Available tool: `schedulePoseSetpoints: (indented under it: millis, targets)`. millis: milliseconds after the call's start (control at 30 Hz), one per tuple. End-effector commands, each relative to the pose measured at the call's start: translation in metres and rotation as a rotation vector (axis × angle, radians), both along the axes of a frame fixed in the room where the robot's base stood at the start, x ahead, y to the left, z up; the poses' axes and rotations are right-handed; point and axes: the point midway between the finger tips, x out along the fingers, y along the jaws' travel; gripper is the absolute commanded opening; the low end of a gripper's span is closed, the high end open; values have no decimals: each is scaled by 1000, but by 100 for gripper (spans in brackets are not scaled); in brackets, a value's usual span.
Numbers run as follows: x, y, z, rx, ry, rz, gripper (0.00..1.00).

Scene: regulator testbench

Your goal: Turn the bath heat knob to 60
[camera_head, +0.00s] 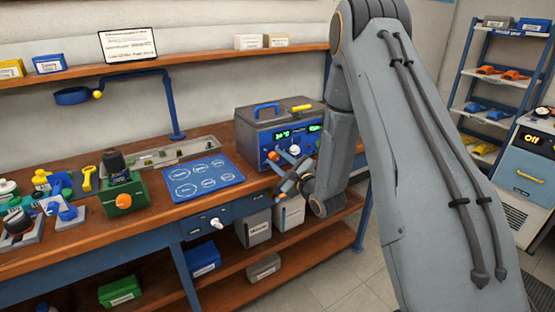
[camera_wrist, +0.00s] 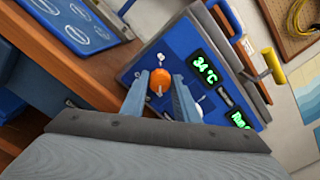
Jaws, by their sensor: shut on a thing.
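The bath (camera_head: 262,112) is a grey box with a blue front panel, a blue lid handle and green displays, standing on the bench. In the wrist view its temperature display (camera_wrist: 204,68) reads 34 °C. An orange knob (camera_wrist: 159,78) with a pale mark sits beside that display; it also shows in the head view (camera_head: 273,155). My gripper (camera_wrist: 166,84) is shut on the orange knob, one finger on each side of it. In the head view my gripper (camera_head: 286,166) reaches the panel from the front right. A white knob (camera_wrist: 205,107) is partly hidden behind a finger.
A second green display (camera_wrist: 240,119) is only partly readable. A yellow-handled part (camera_wrist: 268,66) sticks up from the bath. A blue mat (camera_head: 203,177) with outlined spots lies left of the bath. A green box (camera_head: 124,196) with an orange knob stands farther left. A shelf (camera_head: 215,58) runs above.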

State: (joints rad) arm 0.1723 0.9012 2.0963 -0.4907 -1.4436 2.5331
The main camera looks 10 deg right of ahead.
Motion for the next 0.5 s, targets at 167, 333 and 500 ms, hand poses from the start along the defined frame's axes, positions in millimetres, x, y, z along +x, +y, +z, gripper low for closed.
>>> schedulePoseSetpoints:
  millis: [167,333,500]
  targets:
    - [-1,0,-1,61,23,0,5]
    - [-1,0,-1,90,32,0,5]
    - [-1,0,-1,99,35,0,5]
